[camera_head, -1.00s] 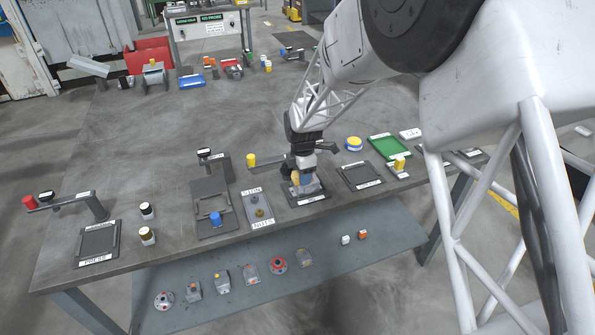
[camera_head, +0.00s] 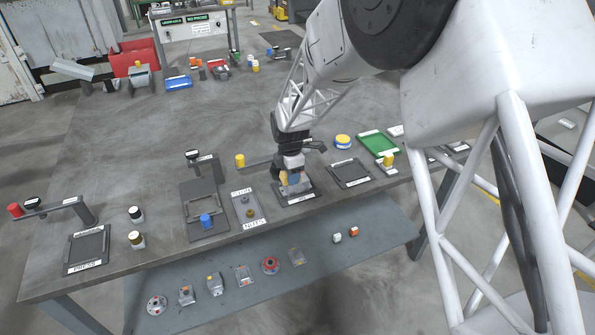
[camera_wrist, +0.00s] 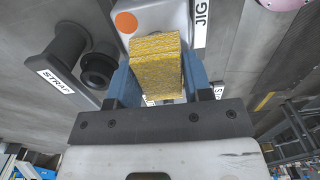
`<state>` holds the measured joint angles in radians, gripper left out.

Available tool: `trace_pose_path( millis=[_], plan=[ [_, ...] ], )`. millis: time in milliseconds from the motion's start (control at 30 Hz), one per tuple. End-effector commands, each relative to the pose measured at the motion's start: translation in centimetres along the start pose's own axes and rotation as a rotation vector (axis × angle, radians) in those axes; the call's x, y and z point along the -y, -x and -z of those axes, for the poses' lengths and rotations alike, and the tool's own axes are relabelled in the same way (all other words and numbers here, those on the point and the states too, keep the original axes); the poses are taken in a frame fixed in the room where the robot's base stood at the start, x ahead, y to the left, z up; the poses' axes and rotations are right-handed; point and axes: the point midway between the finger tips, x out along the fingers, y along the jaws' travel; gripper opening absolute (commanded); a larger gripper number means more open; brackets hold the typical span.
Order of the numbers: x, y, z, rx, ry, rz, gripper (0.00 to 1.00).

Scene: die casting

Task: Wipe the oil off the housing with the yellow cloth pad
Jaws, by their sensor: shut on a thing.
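The yellow cloth pad (camera_wrist: 157,65) is clamped between the two blue fingers of my gripper (camera_wrist: 160,80). In the wrist view its far end lies over the pale grey housing (camera_wrist: 158,12); I cannot tell whether it touches. An orange round patch (camera_wrist: 125,22) shows on the housing's left side. I see no clear oil film; the pad hides part of the surface. In the head view my gripper (camera_head: 292,178) is low over the housing at the jig plate (camera_head: 304,197), near the table's front edge, and hides most of the housing.
A clamp arm with a yellow knob (camera_head: 240,160) stands left of my gripper. The labelled nuts tray (camera_head: 243,197) is to the left, a dark framed tray (camera_head: 349,173) to the right. A lower shelf (camera_head: 325,265) holds several small parts.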

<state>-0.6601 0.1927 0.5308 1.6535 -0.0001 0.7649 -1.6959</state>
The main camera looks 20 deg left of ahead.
Motion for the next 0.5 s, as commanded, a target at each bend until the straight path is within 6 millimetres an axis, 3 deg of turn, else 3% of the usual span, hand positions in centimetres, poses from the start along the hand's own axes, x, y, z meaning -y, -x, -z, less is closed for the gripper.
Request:
trace_pose_path(
  millis=[133, 267, 500],
  plan=[
    [0.1, -0.2, 1.5, 0.000, 0.002, 0.001, 0.24],
    [0.0, 2.3, 1.3, 0.000, 0.000, -0.005, 0.24],
    [0.0, 4.2, 1.3, 0.000, 0.000, -0.002, 0.24]
  ],
)
